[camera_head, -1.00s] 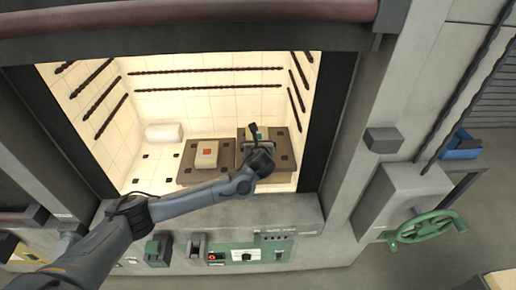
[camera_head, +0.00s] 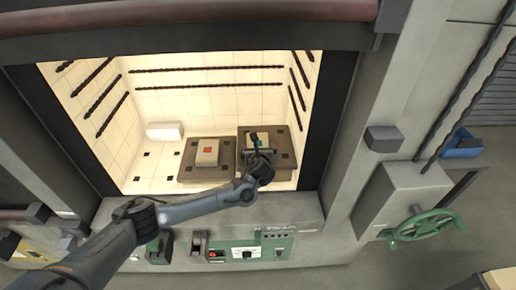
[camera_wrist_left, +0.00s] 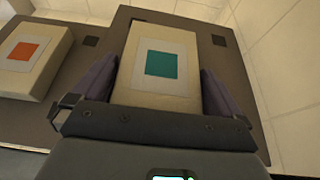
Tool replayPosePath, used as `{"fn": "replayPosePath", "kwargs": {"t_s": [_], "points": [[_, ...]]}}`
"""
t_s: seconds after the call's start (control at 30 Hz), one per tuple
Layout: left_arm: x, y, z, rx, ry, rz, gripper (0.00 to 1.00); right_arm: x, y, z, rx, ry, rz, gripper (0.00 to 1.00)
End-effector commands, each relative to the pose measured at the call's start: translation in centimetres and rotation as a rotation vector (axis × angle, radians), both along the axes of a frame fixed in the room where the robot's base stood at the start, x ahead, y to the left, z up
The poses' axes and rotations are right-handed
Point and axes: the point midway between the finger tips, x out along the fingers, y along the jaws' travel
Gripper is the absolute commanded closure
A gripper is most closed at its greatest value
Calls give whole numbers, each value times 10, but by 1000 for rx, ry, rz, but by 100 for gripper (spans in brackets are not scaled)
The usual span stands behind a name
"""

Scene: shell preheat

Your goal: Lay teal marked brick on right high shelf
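The teal marked brick (camera_wrist_left: 162,68) is a pale block with a teal square on top. It lies between the two fingers of my left gripper (camera_wrist_left: 160,85), which press close along its sides. In the head view the brick (camera_head: 264,143) is over the right high shelf (camera_head: 285,158), a dark raised plate at the kiln's right, partly hidden by the gripper. In the wrist view the shelf is right below it; whether it touches is hard to tell. My right gripper is not in view.
A brick with an orange-red mark (camera_head: 207,152) sits on the lower dark left shelf (camera_head: 190,172). A white block (camera_head: 164,132) stands at the back left. Kiln walls with dark rods close in the right side and back. The front sill lies under my left arm.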

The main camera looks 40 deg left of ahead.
Motion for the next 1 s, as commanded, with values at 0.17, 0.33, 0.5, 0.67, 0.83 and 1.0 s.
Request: {"fn": "replayPosePath", "kwargs": {"t_s": [0.17, 0.33, 0.5, 0.67, 0.83, 1.0], "points": [[0, 0, 0, 0, 0, 0, 0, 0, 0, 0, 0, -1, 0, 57], [-3, -3, 5, 2, 0, -1, 0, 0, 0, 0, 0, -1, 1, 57], [-17, -16, 14, 3, -2, -3, 0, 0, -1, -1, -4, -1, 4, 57], [-36, -34, 25, 4, -3, -4, 0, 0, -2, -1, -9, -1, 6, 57], [-53, -50, 36, 4, -4, -4, 0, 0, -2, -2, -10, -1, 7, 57], [-66, -62, 43, 0, -4, -6, 0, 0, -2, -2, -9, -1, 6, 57]]}}
